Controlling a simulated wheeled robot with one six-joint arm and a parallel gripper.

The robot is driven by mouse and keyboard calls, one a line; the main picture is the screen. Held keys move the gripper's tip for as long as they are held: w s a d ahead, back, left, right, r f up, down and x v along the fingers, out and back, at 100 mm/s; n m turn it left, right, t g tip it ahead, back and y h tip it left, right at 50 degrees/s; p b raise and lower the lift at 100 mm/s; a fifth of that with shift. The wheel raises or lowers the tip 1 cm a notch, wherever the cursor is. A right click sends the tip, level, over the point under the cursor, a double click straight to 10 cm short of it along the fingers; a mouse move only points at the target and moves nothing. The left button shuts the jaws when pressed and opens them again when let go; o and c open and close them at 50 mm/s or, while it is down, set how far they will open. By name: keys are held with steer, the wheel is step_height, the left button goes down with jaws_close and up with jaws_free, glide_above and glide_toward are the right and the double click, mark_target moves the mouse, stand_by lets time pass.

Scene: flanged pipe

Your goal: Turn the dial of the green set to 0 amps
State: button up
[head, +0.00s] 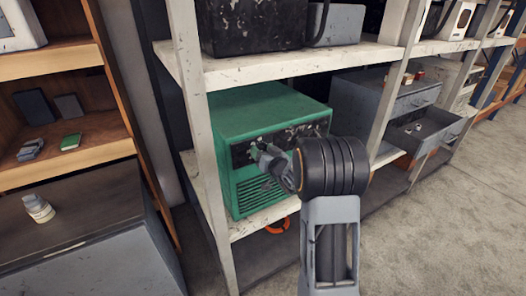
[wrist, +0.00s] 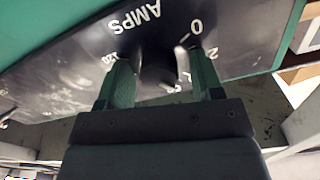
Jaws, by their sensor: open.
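The green set (head: 250,112) stands on the middle shelf in the head view, its black panel facing my arm. In the wrist view the panel (wrist: 65,85) appears upside down, with AMPS, 0 and 2 in white. The dark round dial (wrist: 158,78) sits between the two green fingers of my gripper (wrist: 158,60). The fingers are open, one on each side of the dial; I cannot tell whether they touch it. A short white mark lies close to the 0, but whether it is on the dial is unclear. In the head view my gripper (head: 259,154) is at the panel and hides the dial.
A shelf post (head: 203,130) rises left of the set, and a white shelf board (head: 285,67) runs above it. Grey drawers (head: 405,105) stand to the right, one pulled out. A dark-topped cabinet (head: 95,225) with a bottle is at left. Open floor lies at right.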

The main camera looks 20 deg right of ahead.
steer(key=c, duration=0.9)
steer(key=shift+f+b, duration=0.1)
steer(key=shift+b, duration=0.3)
steer(key=n+b, duration=0.1)
steer(key=b, duration=0.1)
steer(key=n+b, duration=0.1)
steer(key=b, duration=0.1)
steer(key=shift+f+n+b, duration=0.25)
steer(key=shift+n+b, duration=0.1)
steer(key=shift+n, duration=0.05)
steer(key=n+b, duration=0.5)
steer(key=b, duration=0.2)
steer(key=shift+a+n, duration=0.15)
steer(key=shift+n, duration=0.15)
steer(key=n+b, duration=0.5)
steer(key=shift+b, duration=0.4)
steer(key=shift+a+r+n+b, duration=0.1)
steer(key=shift+r+n+b, duration=0.05)
steer(key=shift+n+b, duration=1.5)
steer(key=shift+n, duration=0.45)
